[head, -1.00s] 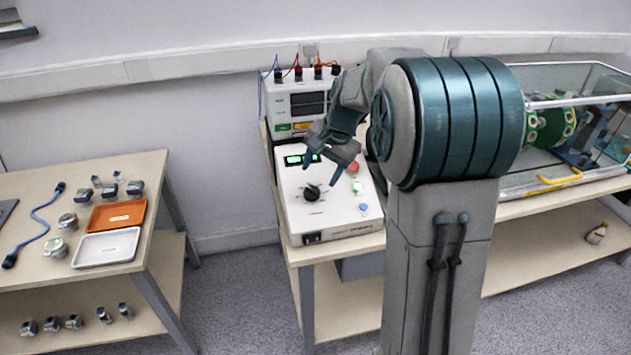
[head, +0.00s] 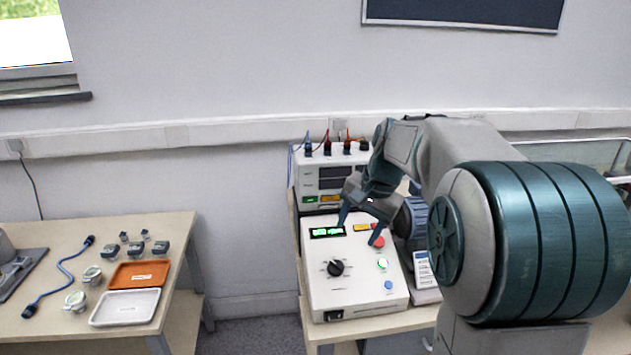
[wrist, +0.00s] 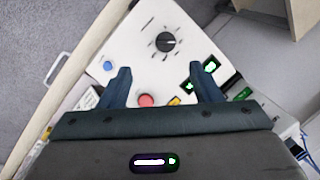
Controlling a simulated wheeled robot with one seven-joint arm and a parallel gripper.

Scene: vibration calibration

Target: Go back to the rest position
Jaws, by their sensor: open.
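My gripper (head: 360,228) is open and empty above the white control box on the right-hand table. The control box (head: 345,292) has a black knob (head: 335,268), a lit green display (head: 327,232), a red button (head: 378,241), a green-lit button (head: 382,264) and a blue button (head: 388,285). In the wrist view the two fingers (wrist: 162,86) stand apart over the box, with the knob (wrist: 166,42) beyond them and the red button (wrist: 146,100) between them. My arm hides part of the box's right side.
A power unit (head: 320,178) with several cables stands behind the control box. The left table (head: 190,232) holds an orange tray (head: 140,274), a white tray (head: 125,307), a blue cable (head: 62,275) and small sensors. A gap of floor separates the tables.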

